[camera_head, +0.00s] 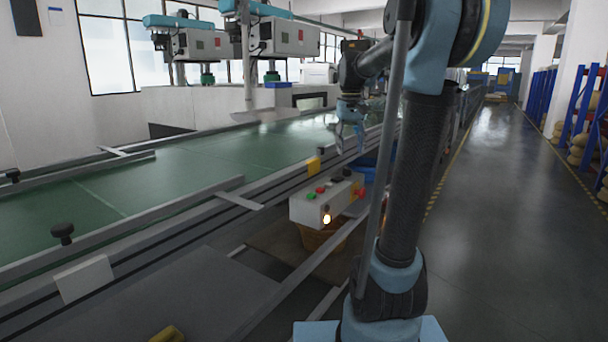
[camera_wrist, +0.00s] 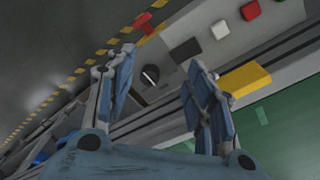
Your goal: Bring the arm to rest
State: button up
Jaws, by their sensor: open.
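My gripper (camera_head: 349,138) hangs from my raised arm near the conveyor's front edge, behind and above the control box (camera_head: 300,211). Its blue fingers are spread apart with nothing between them, as the wrist view (camera_wrist: 161,68) shows. In the wrist view the box's grey panel (camera_wrist: 222,54) lies beyond the fingers, with a red button (camera_wrist: 250,11), a white button (camera_wrist: 220,29) and a dark button (camera_wrist: 186,50). A dark round knob (camera_wrist: 150,74) shows between the fingers. I see no contact between the fingers and the box.
A green conveyor (camera_head: 190,178) with metal rails runs along the left. A yellow block (camera_head: 314,165) sits on its near rail. A brown basket (camera_head: 318,237) stands under the box, and a blue bin (camera_head: 366,173) behind it. The aisle floor (camera_head: 500,220) at right is clear.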

jog(key=s+f+t, duration=0.1)
jog(key=s+f, duration=2.3)
jog(key=s, duration=0.4)
jog(key=shift+s+f+m+t, duration=0.2)
jog(key=shift+m+t, duration=0.2)
jog(key=shift+d, duration=0.1)
jog(key=shift+w+f, duration=0.2)
jog(key=shift+w, duration=0.25)
